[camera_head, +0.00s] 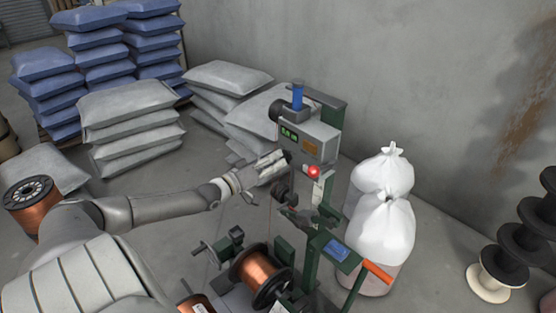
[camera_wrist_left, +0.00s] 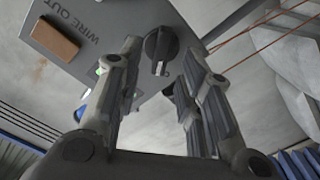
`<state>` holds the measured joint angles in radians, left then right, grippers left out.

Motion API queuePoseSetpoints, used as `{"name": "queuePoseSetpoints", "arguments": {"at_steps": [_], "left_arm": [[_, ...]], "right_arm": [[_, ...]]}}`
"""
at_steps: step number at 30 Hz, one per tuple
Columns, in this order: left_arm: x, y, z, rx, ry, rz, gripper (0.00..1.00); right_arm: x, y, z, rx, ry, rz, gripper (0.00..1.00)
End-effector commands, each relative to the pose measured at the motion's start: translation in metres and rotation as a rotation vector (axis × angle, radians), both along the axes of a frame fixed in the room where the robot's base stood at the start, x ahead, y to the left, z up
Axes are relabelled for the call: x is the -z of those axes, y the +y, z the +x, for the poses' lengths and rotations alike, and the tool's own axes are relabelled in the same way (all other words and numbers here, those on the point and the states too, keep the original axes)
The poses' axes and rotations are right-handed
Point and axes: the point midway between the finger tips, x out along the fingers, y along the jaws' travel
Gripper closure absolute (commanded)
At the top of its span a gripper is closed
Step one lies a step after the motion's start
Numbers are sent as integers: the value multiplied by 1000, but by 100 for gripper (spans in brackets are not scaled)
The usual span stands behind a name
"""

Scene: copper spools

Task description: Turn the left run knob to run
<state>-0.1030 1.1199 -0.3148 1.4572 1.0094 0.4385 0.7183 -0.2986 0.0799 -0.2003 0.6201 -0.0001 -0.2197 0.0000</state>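The knob (camera_wrist_left: 159,46) is a black rotary knob on a grey panel (camera_wrist_left: 92,14) marked "WIRE OUT" in the left wrist view. My left gripper (camera_wrist_left: 160,52) is open, with one finger on each side of the knob; I cannot tell whether either finger touches it. In the head view my left gripper (camera_head: 280,160) reaches the lower left of the grey machine box (camera_head: 316,139). The knob cannot be made out there. Its run marking is not readable. My right gripper is not in view.
A red button (camera_head: 313,172) sits below the box, close to my left gripper. A copper spool (camera_head: 256,270) is mounted on the green machine frame below. White sacks (camera_head: 384,225) stand to the right. Grey bags (camera_head: 130,125) and blue bags (camera_head: 100,45) are stacked behind.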

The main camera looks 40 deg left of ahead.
Motion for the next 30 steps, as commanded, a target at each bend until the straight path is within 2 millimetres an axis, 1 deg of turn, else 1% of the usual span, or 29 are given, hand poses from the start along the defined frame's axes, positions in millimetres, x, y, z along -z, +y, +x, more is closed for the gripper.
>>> {"name": "queuePoseSetpoints", "arguments": {"at_steps": [3, 9, 20, 28, 30], "left_arm": [[0, -1, 11, -1, -4, -2, 66], [0, -2, 22, -1, -1, 0, 66], [0, -2, 24, 0, 1, 0, 66], [0, -2, 24, -1, 1, 0, 100], [0, -2, 24, -1, 1, 0, 100]], "right_arm": [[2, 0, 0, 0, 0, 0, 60], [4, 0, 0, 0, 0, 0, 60], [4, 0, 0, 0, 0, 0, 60], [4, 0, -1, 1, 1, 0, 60], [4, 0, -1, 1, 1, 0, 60]]}}
